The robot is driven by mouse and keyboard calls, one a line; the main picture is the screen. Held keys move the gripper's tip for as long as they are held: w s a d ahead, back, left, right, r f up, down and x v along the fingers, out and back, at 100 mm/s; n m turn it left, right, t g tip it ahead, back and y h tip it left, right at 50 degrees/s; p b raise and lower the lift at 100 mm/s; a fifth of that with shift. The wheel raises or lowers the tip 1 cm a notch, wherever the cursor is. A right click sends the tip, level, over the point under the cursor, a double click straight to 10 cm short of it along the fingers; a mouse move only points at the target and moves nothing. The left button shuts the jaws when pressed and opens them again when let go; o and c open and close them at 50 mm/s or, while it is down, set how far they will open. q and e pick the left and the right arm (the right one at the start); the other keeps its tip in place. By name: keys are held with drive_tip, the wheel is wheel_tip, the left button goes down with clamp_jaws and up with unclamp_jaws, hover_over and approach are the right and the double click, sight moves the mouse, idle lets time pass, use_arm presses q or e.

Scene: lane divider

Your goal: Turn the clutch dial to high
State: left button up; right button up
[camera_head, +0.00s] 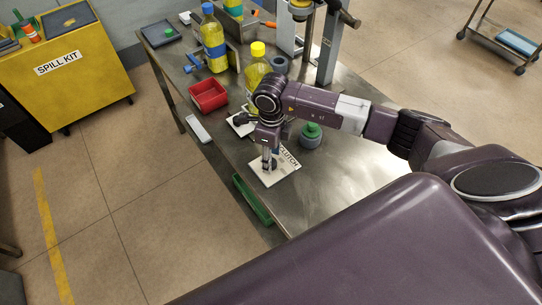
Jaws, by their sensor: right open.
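The clutch plate (285,174) is a white square labelled "CLUTCH" at the near left edge of the metal table. The dial on it is mostly hidden under my right gripper. My right gripper (269,165) points down over the middle of the plate, at the dial. Its fingers are small here, and I cannot tell whether they touch the dial. The dial's setting cannot be read. My left gripper is not in view.
The metal table (345,155) also bears a red bin (208,95), a green-topped round item (311,134), yellow bottles (213,40) and a grey post (329,50). A green tray (252,200) shows below the table's left edge. A yellow spill kit cabinet (75,75) stands left.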

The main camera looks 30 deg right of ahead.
drive_tip(key=shift+f, duration=0.55)
drive_tip(key=shift+w+f, duration=0.2)
drive_tip(key=shift+f, duration=0.3)
drive_tip(key=c, duration=1.1)
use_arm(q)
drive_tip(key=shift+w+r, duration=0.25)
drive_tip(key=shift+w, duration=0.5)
use_arm(e)
drive_tip(key=shift+c, duration=0.2)
